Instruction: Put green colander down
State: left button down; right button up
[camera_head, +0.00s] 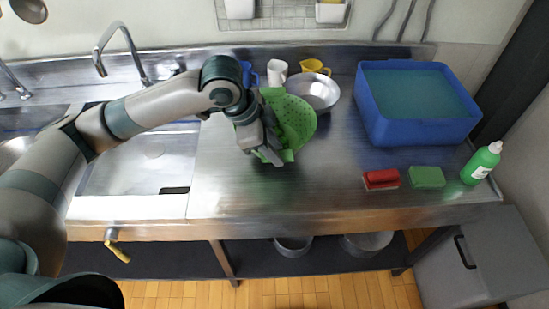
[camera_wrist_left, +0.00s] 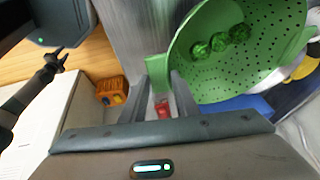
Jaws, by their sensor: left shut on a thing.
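The green colander (camera_head: 298,122) is over the steel counter, left of the blue tub, in the head view. My left gripper (camera_head: 274,155) is at its near left side. In the left wrist view the fingers (camera_wrist_left: 157,82) are shut on the colander's green handle, and the perforated bowl (camera_wrist_left: 235,75) is to their right. Green, broccoli-like pieces (camera_wrist_left: 220,40) lie inside the bowl. I cannot tell whether the colander's base touches the counter. The arm and gripper hide part of its left side.
A metal bowl (camera_head: 314,91), a white mug (camera_head: 277,72) and a yellow jug (camera_head: 315,66) stand behind the colander. The blue tub (camera_head: 418,135) is right. A red block (camera_head: 381,180), green sponge (camera_head: 427,177) and green bottle (camera_head: 481,164) are front right. The front middle counter is clear.

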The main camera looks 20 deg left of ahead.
pick_arm(q)
jog(key=shift+f, duration=0.1)
notch_tip(320, 180, down, 3)
jog(key=shift+r+p, duration=0.15)
jog(key=shift+p, duration=0.4)
jog(key=shift+f, duration=0.55)
pick_arm(e)
jog(key=shift+d+r, duration=0.5)
jog(key=shift+r, duration=0.1)
pick_arm(q)
jog(key=c, duration=1.4)
grip_release()
jog(key=shift+f, duration=0.15)
pick_arm(e)
jog(key=shift+a, duration=0.15)
jog(key=shift+a, duration=0.15)
pick_arm(q)
jog(key=shift+a+r, duration=0.1)
jog(key=shift+r, duration=0.35)
jog(key=b+v, duration=0.1)
jog(key=v, duration=1)
jog(key=shift+s+r+b, duration=0.2)
jog(key=shift+b, duration=0.2)
pick_arm(e)
jog(key=shift+d+f, duration=0.3)
jog(key=shift+f, duration=0.6)
